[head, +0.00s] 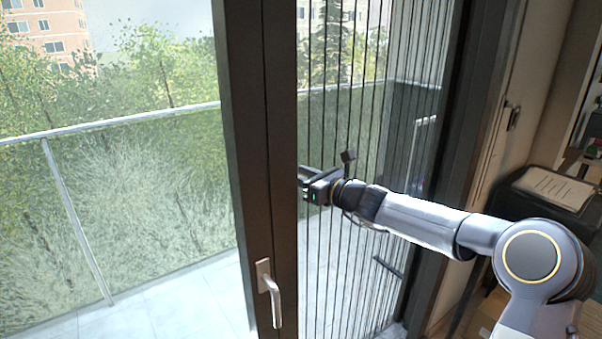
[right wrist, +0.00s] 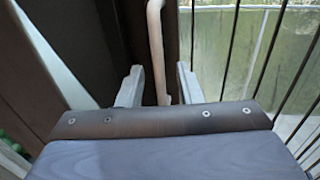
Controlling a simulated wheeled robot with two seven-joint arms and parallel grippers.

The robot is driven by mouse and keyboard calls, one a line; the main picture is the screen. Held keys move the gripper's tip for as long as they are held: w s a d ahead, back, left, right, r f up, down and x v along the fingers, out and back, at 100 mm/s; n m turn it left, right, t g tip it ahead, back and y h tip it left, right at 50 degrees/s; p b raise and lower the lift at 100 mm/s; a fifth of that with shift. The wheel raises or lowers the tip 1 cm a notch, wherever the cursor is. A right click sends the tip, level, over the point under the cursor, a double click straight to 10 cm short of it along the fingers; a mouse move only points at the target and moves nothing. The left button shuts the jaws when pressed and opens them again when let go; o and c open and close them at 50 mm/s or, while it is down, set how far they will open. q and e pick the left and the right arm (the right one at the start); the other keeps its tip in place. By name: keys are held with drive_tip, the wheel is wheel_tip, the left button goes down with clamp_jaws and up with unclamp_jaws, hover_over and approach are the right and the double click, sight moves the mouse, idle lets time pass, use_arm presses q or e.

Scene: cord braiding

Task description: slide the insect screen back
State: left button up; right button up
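The insect screen (head: 340,240) is a panel of dark vertical lines, spread in the doorway to the right of a dark upright frame (head: 285,215). A metal lever handle (head: 270,290) sits on the dark frame to the left of the screen. My right gripper (head: 303,181) reaches in from the right, in front of the screen by the frame's right edge. In the right wrist view its two fingers (right wrist: 158,88) stand apart. A pale upright bar (right wrist: 156,45) and a dark upright show between and beyond them; I cannot tell whether they touch. My left gripper is not in view.
A balcony with a glass railing (head: 135,127) lies beyond the door. A dark door jamb (head: 470,120) stands right of the screen. A dark cabinet (head: 552,190) with a paper on top is at the right, behind my arm.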

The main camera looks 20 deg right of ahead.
clamp_jaws()
drive_tip(key=shift+d, duration=0.1)
idle(0.3)
